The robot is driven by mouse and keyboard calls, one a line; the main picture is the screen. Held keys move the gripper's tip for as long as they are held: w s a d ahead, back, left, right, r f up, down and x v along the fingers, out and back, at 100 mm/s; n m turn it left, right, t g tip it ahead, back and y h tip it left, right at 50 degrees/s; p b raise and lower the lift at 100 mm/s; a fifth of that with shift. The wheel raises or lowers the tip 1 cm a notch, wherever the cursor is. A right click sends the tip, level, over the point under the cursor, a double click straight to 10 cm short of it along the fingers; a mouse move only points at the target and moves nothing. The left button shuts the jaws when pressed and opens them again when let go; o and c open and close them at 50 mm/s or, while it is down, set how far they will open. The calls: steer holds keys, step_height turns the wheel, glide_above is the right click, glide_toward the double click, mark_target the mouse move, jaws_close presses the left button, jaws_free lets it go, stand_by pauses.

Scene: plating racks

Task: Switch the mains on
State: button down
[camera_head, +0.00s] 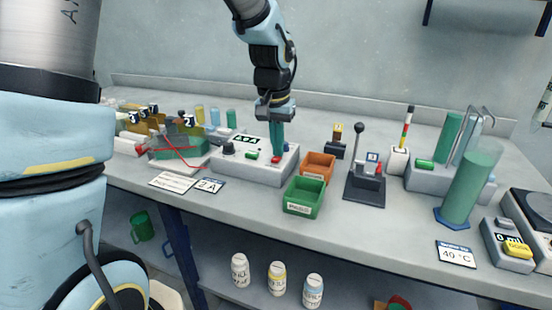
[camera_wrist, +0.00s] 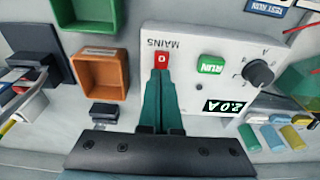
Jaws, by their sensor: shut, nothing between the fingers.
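The power supply (camera_head: 262,174) is a pale box on the bench; its panel also shows in the wrist view (camera_wrist: 205,45). Its red mains switch (camera_wrist: 162,61) is marked "O" beside the word MAINS, and shows in the head view (camera_head: 276,160). My gripper (camera_wrist: 161,76) has its teal fingers shut together and empty, tips right at the red switch; the head view shows it (camera_head: 276,153) pointing down there. Whether they touch is not clear. The green RUN button (camera_wrist: 211,64), black knob (camera_wrist: 259,73) and display reading 2.0 A (camera_wrist: 225,107) are on the same panel.
An orange bin (camera_head: 318,164) and a green bin (camera_head: 303,197) stand just right of the supply. A black lever stand (camera_head: 364,186) is farther right. Red leads (camera_head: 180,150) and a tank lie left. Cards (camera_head: 209,186) lie in front.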

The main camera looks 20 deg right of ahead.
step_height(320, 180, up, 7)
steer(key=p, duration=0.6)
stand_by(0.3)
